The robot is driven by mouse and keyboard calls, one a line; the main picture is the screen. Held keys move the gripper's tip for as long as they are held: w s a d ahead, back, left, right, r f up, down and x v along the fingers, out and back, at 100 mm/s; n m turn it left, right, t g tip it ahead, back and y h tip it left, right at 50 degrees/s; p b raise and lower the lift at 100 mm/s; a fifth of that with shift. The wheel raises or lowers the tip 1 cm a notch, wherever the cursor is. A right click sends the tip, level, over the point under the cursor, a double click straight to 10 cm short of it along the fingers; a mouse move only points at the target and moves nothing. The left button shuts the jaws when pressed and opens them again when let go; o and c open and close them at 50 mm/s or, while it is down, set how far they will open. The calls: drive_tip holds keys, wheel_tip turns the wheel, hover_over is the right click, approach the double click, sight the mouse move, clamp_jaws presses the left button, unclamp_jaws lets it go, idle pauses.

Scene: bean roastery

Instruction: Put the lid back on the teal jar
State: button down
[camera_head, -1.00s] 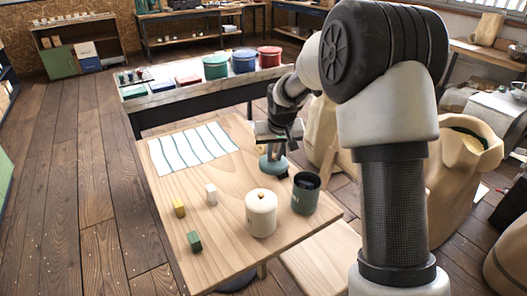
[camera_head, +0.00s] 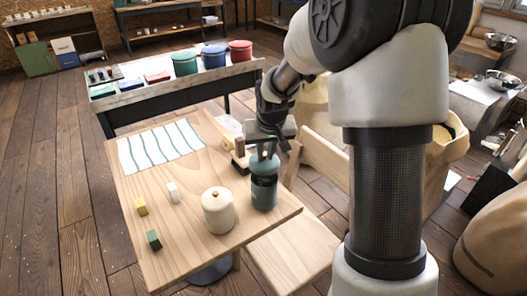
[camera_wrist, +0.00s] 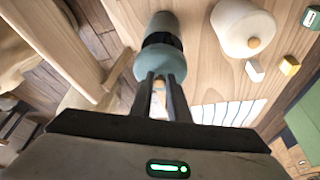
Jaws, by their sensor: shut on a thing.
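The teal jar (camera_head: 263,197) stands upright near the right edge of the wooden table. In the wrist view, the jar (camera_wrist: 162,22) is at the top centre. The blue-grey lid (camera_head: 263,167) is over the jar's mouth, and it also shows in the wrist view (camera_wrist: 158,62). My gripper (camera_head: 268,150) is above the jar, shut on the lid's knob. In the wrist view, both fingers (camera_wrist: 160,90) close on it. A dark band shows between lid and jar body; I cannot tell whether they touch.
A cream lidded jar (camera_head: 217,211) stands close left of the teal jar. Yellow (camera_head: 141,206), white (camera_head: 172,192) and green (camera_head: 153,239) blocks lie further left. A striped cloth (camera_head: 160,146) covers the table's back left. A chair (camera_head: 318,160) stands at the right edge.

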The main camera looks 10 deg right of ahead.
sight(266, 165)
drive_tip(key=shift+f+b, duration=2.05)
drive_tip(key=shift+f, duration=0.95)
drive_tip(key=shift+f+b, duration=0.15)
drive_tip(key=shift+b, duration=0.15)
drive_tip(key=c, duration=1.1)
unclamp_jaws()
drive_tip(key=shift+r+p, duration=2.4)
drive_tip(key=shift+r, duration=1.15)
